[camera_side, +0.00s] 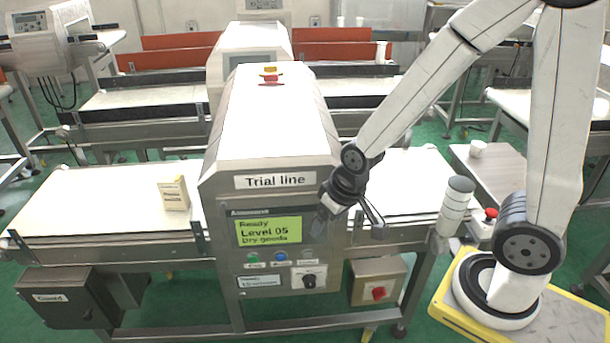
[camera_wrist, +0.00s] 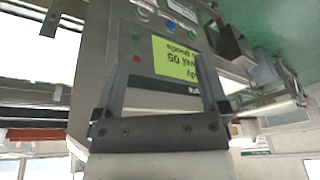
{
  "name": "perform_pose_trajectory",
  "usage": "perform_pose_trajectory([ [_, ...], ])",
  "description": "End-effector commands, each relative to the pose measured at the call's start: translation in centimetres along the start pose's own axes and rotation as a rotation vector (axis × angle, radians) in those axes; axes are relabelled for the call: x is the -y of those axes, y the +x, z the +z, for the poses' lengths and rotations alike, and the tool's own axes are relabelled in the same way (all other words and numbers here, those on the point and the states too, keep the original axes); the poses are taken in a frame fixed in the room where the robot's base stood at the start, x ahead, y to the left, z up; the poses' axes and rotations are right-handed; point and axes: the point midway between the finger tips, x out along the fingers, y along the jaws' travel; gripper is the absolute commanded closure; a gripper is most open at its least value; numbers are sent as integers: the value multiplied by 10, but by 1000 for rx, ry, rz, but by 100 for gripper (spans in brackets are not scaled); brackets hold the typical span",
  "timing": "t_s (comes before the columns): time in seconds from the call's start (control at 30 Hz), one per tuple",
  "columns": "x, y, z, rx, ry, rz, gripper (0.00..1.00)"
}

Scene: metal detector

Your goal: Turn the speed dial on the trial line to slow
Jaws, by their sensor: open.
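The trial line machine (camera_side: 270,120) stands in the middle of the side view, with a "Trial line" sign on its hood. Its front panel has a lit green display (camera_side: 269,231) reading "Ready, Level 05, Dry goods". A black dial (camera_side: 310,281) on a pale plate sits at the panel's lower right; its setting is too small to read. My gripper (camera_side: 348,220) is open and empty in front of the panel's upper right, above the dial. In the wrist view the open fingers (camera_wrist: 162,60) frame the display (camera_wrist: 174,58), seen upside down; I cannot make out the dial there.
Green, blue and white buttons (camera_side: 279,257) sit above the dial. A red knob on a grey box (camera_side: 377,281) is to its right. A carton (camera_side: 173,193) stands on the left belt.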

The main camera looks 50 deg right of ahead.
Motion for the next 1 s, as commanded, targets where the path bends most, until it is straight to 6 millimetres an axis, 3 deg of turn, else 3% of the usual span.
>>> perform_pose_trajectory([
  [0.5, 57, 93, -32, -170, 292, -24, 6],
  [0.77, 70, 140, -30, -274, 427, 27, 6],
  [1.0, 72, 181, -17, -391, 528, 104, 6],
])
